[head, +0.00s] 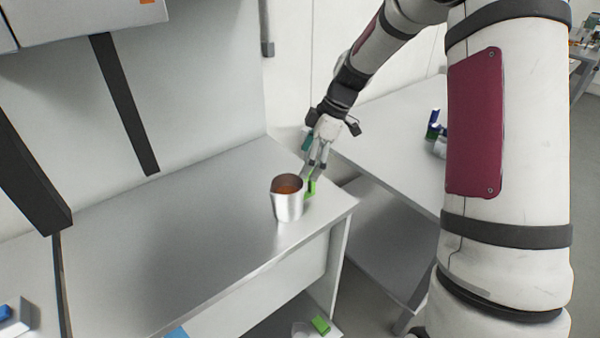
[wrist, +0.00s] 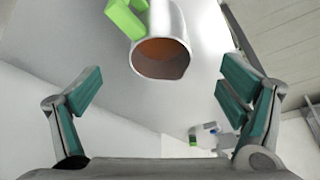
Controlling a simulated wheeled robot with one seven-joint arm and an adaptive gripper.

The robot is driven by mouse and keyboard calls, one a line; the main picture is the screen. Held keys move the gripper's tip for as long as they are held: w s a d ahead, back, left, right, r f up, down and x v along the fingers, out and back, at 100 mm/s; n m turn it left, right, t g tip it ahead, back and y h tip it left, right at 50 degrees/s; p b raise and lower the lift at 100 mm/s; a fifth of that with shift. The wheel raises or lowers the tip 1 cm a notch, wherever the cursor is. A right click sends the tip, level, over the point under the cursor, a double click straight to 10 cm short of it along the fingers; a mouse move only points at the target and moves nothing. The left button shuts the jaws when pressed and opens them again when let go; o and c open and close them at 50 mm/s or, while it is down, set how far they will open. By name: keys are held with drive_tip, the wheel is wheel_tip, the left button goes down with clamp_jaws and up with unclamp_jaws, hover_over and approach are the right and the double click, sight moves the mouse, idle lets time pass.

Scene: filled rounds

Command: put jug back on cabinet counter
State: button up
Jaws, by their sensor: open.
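The jug (head: 287,203) is a silver metal vessel with a green handle and brown contents. It stands upright on the grey cabinet counter (head: 170,235), near its right end. The jug also shows in the wrist view (wrist: 165,45), its open mouth towards the camera and its green handle (wrist: 127,17) at the upper left. My gripper (head: 313,172) is just behind and to the right of the jug, close to the handle. In the wrist view my gripper (wrist: 165,100) has its teal-padded fingers spread wide, with nothing between them. The jug lies beyond the fingertips.
A second grey table (head: 395,135) stands to the right, with blue and green items (head: 434,130) on it. A shelf below the counter holds a green block (head: 321,324). Dark posts (head: 125,105) rise behind the counter. The counter's middle is clear.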

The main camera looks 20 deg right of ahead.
drive_tip(key=s+a+r+m+t+h, duration=0.1)
drive_tip(key=s+a+r+m+h, duration=0.15)
drive_tip(key=s+r, duration=0.4)
drive_tip(key=s+a+r+m+h, duration=0.1)
drive_tip(key=s+a+r+m, duration=0.15)
drive_tip(key=s+r, duration=0.45)
drive_tip(key=s+r+m+t, duration=0.3)
drive_tip(key=s+m, duration=0.6)
drive_tip(key=s, duration=0.7)
drive_tip(key=shift+r+h, duration=0.45)
drive_tip(key=shift+r, duration=0.35)
